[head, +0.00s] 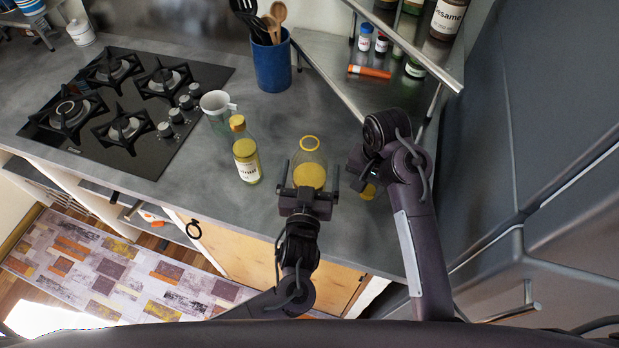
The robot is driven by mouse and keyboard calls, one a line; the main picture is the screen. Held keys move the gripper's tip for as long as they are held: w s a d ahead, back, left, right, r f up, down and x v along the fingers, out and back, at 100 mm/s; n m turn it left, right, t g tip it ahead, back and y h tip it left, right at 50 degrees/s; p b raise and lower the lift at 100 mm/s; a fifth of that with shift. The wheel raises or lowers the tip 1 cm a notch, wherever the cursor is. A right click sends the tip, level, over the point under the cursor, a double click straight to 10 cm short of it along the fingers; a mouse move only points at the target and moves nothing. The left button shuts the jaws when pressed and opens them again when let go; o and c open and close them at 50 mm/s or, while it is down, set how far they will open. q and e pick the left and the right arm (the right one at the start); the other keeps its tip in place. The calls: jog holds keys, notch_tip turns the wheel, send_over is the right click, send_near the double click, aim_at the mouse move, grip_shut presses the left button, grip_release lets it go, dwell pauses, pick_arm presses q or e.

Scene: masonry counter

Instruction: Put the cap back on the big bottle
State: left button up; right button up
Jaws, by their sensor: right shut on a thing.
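The big bottle (309,167) stands upright on the grey counter, clear glass with yellow contents. Its mouth is uncovered and ringed in yellow. My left gripper (309,181) is at the near side of this bottle, one finger on each side of it. I cannot tell whether the fingers touch the glass. My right gripper (362,178) is to the right of the bottle, apart from it, and is shut on a small yellow thing (369,191), which looks like the cap. My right wrist and fingers hide part of it.
A blue utensil holder (272,62) stands behind. The gas hob (150,145) is at left. A metal shelf (340,87) with jars is at right.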

pick_arm(q)
jog(key=c, duration=1.4)
jog(key=shift+r, duration=0.1)
jog(key=shift+c, duration=0.4)
jog(key=shift+w+r, duration=0.1)
